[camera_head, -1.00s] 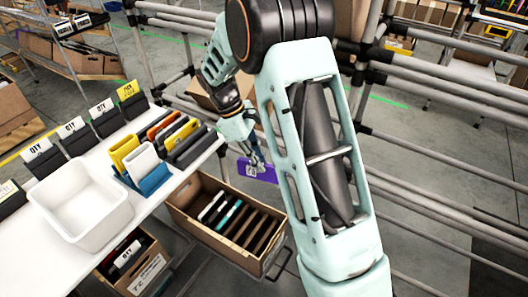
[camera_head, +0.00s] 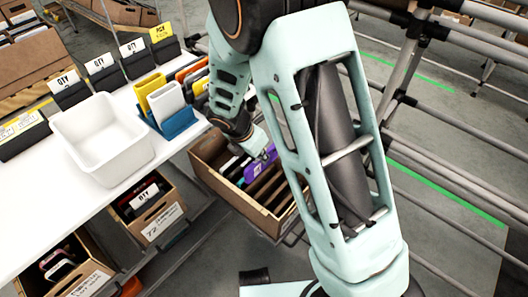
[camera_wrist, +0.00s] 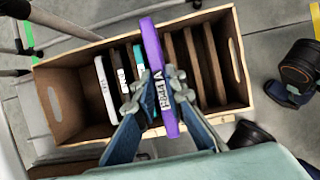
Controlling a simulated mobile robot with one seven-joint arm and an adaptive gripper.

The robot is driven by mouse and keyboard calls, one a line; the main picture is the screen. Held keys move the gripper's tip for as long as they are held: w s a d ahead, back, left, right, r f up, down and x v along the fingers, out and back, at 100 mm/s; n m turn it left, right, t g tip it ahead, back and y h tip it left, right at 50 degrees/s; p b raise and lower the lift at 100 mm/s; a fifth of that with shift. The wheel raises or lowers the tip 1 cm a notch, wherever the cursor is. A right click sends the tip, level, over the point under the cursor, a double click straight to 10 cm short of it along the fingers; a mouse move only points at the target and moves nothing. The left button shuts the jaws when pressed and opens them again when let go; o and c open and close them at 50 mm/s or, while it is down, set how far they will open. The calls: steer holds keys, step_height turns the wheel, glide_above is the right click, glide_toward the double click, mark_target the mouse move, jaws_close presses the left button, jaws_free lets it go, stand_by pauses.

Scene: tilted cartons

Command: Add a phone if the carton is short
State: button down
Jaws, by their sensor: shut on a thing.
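My gripper (camera_wrist: 158,100) is shut on a purple phone (camera_wrist: 153,48), seen edge-on in the wrist view. The phone is over the open carton (camera_wrist: 60,78), above the gap between the phones and the brown dividers. The purple phone also shows in the head view (camera_head: 262,165), at the carton's opening. Several phones stand in the carton: a white one (camera_wrist: 104,85), black ones and a teal one (camera_wrist: 139,60). Brown dividers (camera_wrist: 193,65) stand to their right. How deep the purple phone reaches is unclear. My arm hides part of the carton in the head view.
A white table holds an empty white bin (camera_head: 103,140), a blue rack (camera_head: 180,122) with yellow and white items, and several QTY card holders (camera_head: 103,68). Two more cartons (camera_head: 150,205) sit below the table. Metal rails run along the right.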

mark_target(250, 166)
steer(key=shift+f+b, duration=4.7)
steer(key=shift+f, duration=0.8)
steer(key=shift+f, duration=0.3)
steer(key=c, duration=1.9)
jaws_free()
steer(key=v, duration=1.2)
steer(key=shift+w+r, duration=0.1)
step_height(250, 166, up, 7)
steer(key=p, duration=0.7)
